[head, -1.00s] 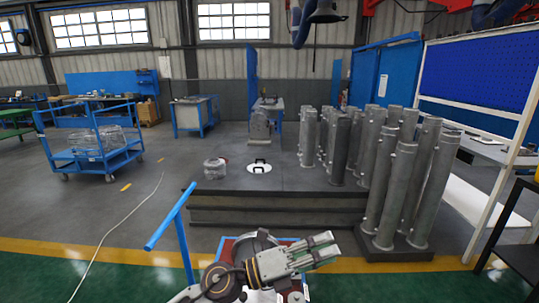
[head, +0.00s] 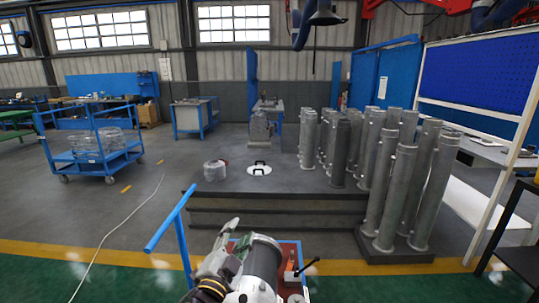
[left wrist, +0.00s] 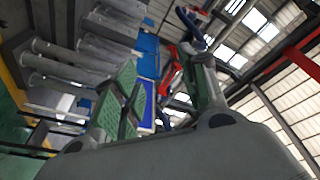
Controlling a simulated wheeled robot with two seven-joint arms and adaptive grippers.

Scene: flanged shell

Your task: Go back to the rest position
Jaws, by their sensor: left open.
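A grey cylindrical shell with a wider rim (head: 262,262) stands at the bottom middle of the head view, over a red-topped surface (head: 290,246). My left gripper (head: 227,246) is just left of the shell, partly hidden by its own wrist and seen nearly end-on. Whether it touches the shell cannot be told. In the left wrist view the fingers (left wrist: 165,92) with green pads are spread, with nothing held between them. My right gripper is not in view.
A blue rail (head: 170,217) rises close to my left arm. A low dark platform (head: 275,205) ahead carries several tall grey tubes (head: 384,190) on the right. A blue cart (head: 110,160) stands far left.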

